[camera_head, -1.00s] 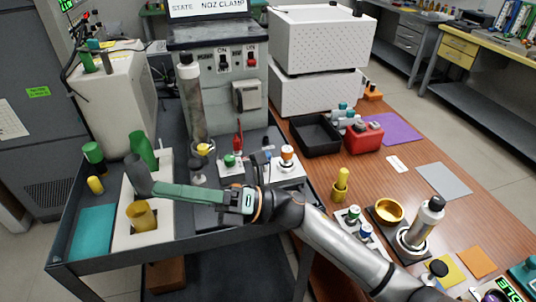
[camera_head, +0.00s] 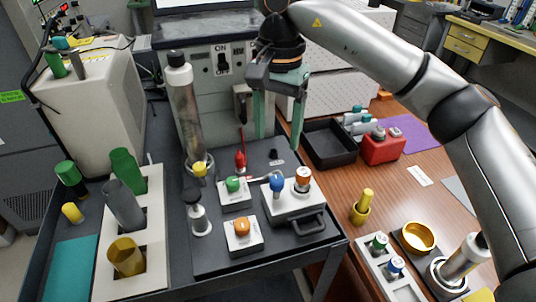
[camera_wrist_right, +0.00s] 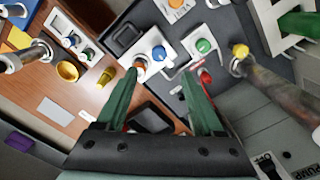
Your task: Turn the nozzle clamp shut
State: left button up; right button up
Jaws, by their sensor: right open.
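A tall speckled column (camera_head: 187,110) with a dark cap stands at the machine's front. At its foot is a yellow part (camera_head: 199,168), possibly the nozzle clamp; I cannot tell whether it is turned shut. In the right wrist view the yellow part (camera_wrist_right: 240,50) is right of the fingers. A red upright piece (camera_head: 240,158) stands nearby. My right gripper (camera_head: 279,125) points down with its green fingers apart and nothing between them. It is above and right of the column's foot, apart from it. In the right wrist view my gripper (camera_wrist_right: 161,72) is open too. My left gripper is out of view.
Green (camera_head: 233,184), orange (camera_head: 242,226) and blue (camera_head: 277,182) knobs sit on blocks below my gripper. A white rack (camera_head: 155,215) holds several tubes at left. A black tray (camera_head: 330,152) and red box (camera_head: 382,148) are at right.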

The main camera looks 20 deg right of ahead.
jog(key=b, duration=0.1)
send_over(277, 179)
notch_tip(277, 179, down, 6)
jog(key=shift+f, duration=0.1)
notch_tip(277, 179, down, 6)
jog(key=shift+r, duration=0.1)
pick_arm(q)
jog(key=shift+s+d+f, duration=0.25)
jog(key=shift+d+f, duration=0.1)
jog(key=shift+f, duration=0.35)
pick_arm(e)
jog(key=c, duration=0.6)
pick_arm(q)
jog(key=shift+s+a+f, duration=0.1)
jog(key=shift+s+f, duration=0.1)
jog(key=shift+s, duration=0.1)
pick_arm(e)
grip_shut()
